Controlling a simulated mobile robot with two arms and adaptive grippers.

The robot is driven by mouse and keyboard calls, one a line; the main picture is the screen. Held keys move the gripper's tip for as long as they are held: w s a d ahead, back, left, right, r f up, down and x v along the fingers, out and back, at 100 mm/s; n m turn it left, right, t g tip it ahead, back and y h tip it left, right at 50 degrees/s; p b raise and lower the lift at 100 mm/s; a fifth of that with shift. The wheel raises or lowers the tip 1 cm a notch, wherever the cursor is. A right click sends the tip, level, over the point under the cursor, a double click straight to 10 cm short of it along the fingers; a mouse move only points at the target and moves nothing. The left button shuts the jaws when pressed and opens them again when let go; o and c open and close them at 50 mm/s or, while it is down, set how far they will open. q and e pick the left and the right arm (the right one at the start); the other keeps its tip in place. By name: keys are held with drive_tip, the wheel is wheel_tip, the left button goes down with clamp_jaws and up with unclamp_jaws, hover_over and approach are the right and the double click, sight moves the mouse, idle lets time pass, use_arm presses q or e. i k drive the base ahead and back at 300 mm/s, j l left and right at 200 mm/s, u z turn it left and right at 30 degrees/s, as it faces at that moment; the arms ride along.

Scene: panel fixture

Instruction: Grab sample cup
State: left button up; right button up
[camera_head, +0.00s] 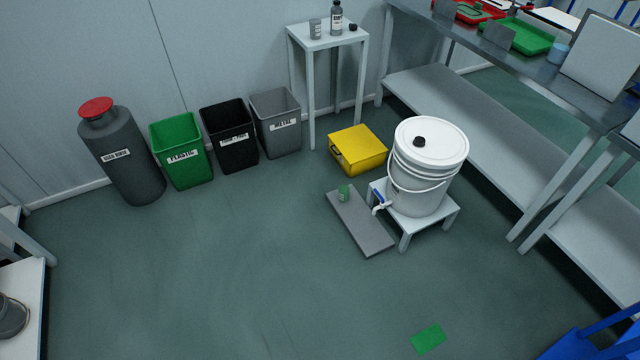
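A small green cup-like item (344,193) stands on a low grey slab (366,228) on the floor, near the tap of a white bucket. A grey cup (315,29) stands on a tall white stand (330,40), beside a dark bottle (336,18). A light blue cup (558,53) stands on the workbench at the upper right. I cannot tell from looks alone which is the sample cup. Neither of my grippers is in view.
The lidded white bucket (420,190) sits on a low white stool (440,217). A yellow box (358,150) lies behind it. Green (182,158), black (230,140) and grey (276,125) bins line the wall. The floor in front is clear around a green patch (428,340).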

sight(343, 189)
drive_tip(key=i+j+u, duration=0.25)
drive_tip(key=i, duration=0.65)
drive_tip(key=i+j+u, duration=0.1)
drive_tip(key=i+u, duration=0.15)
drive_tip(key=i, duration=0.7)
drive_tip(key=i+z, duration=0.4)
drive_tip(key=i+j+z, duration=0.15)
drive_tip(key=z, duration=0.2)
drive_tip(key=i+j+z, duration=0.25)
drive_tip(key=z, duration=0.15)
drive_tip(key=i+j+z, duration=0.35)
drive_tip(key=k+l, duration=0.1)
